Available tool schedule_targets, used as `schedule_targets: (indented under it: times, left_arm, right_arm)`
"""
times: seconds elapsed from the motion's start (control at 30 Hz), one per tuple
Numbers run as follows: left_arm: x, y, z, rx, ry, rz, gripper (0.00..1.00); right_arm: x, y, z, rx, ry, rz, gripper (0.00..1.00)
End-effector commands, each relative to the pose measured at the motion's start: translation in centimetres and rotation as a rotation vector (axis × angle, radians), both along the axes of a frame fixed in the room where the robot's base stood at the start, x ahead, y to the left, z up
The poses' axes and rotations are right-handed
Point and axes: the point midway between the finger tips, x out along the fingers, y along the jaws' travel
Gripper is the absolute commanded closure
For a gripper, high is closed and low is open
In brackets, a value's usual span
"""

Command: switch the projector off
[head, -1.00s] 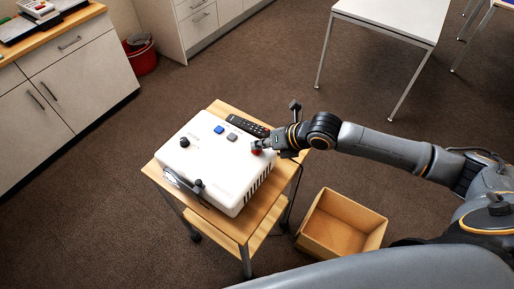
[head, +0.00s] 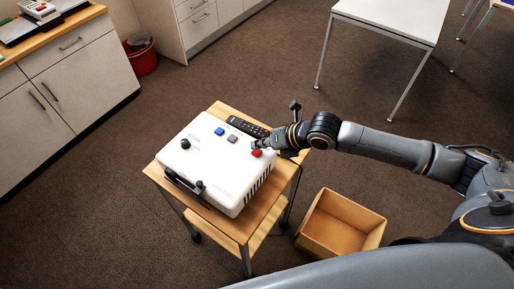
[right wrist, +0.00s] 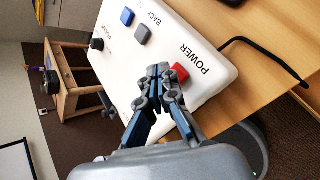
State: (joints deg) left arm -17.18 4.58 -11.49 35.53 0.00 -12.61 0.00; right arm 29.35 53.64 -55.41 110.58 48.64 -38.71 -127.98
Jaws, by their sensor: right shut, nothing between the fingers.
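The projector (head: 205,172) is a white box on a small wooden cart. Its top has a red button (head: 257,153), a grey button, a blue button and a black knob (head: 185,143). In the right wrist view the red button (right wrist: 180,73) sits beside the word POWER. The front window (head: 183,183) of the projector looks dark. My right gripper (head: 256,144) is shut and empty, just beside the red button on its far side in the head view. Its fingertips (right wrist: 158,70) also show in the right wrist view, close to the button; contact cannot be told. My left gripper is out of view.
A black remote (head: 247,127) lies on the cart (head: 265,213) behind the projector. An open cardboard box (head: 341,222) stands on the floor to the right. A cable hangs from the cart's right side. A white table (head: 395,18) and cabinets (head: 85,85) stand further off.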

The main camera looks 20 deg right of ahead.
Motion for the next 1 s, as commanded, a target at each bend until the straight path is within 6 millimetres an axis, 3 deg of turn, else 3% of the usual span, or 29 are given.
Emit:
schedule_targets:
  times: [0.27, 0.8, 1.0]
  left_arm:
    - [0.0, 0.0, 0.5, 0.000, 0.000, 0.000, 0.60]
    - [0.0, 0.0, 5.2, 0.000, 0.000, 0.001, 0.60]
    - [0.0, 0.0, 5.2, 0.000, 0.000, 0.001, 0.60]
  right_arm:
    - [0.0, 0.0, 0.6, 0.000, -0.001, -0.001, 1.00]
    - [0.0, 0.0, 5.9, -0.001, 0.000, 0.001, 1.00]
    - [0.0, 0.0, 5.9, 0.000, 0.001, 0.001, 1.00]
